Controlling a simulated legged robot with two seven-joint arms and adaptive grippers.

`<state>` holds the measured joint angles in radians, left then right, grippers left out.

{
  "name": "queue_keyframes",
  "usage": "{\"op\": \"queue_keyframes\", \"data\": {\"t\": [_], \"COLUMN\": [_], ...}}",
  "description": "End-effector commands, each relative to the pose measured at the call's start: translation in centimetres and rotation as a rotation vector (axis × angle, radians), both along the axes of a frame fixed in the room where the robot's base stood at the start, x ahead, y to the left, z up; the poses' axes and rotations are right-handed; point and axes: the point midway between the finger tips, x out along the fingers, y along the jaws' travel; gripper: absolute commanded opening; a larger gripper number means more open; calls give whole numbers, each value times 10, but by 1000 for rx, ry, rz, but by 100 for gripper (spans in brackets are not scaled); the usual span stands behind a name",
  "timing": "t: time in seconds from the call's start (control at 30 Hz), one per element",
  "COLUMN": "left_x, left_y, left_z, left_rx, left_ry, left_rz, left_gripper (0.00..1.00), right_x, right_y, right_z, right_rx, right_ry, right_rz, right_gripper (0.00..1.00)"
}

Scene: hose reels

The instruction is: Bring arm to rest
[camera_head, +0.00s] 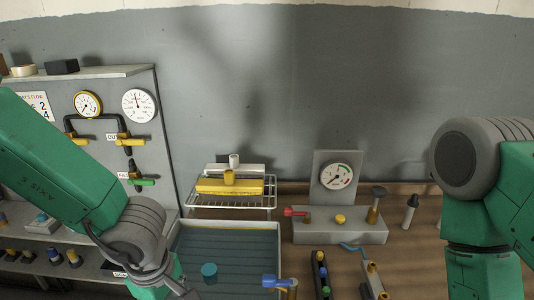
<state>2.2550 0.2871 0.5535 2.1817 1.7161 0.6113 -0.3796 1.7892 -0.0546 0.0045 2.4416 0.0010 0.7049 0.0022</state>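My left arm (60,165) is green with a grey wrist joint (138,235). It reaches from the left edge down to the bottom, in front of the panel and beside the tray. Its gripper fingers lie beyond the bottom edge, so I cannot see them. My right arm (482,230) stands at the right edge with a large grey joint (468,158) on top and a green link going down out of the picture. Its gripper is out of view too.
A blue-floored tray (240,224) sits low in the middle, with a wire rack (230,205) behind it. A grey gauge stand (340,225) with a red-handled valve is on the wooden bench (420,265). A panel (85,95) with gauges and valves stands left. The wall above is clear.

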Motion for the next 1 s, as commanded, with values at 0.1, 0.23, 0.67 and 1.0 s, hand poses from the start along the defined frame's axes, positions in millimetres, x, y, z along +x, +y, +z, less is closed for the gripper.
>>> {"op": "queue_keyframes", "data": {"t": [0.1, 0.23, 0.67, 1.0], "left_x": [-4, -10, -59, -154], "left_y": [11, 23, 80, 104], "left_z": [-26, -51, -185, -302], "left_rx": [40, 89, 267, 184], "left_ry": [0, -7, -18, 22], "left_rz": [-48, -116, -569, -1162], "left_gripper": [53, 53, 53, 53], "right_x": [1, 1, 1, 1], "right_y": [0, 0, 0, 1], "right_z": [-10, -19, -75, -135], "right_rx": [0, 0, 0, 0], "right_ry": [-1, -2, -1, -1], "right_rz": [0, 0, 0, 0], "right_gripper": [40, 40, 40, 40]}}
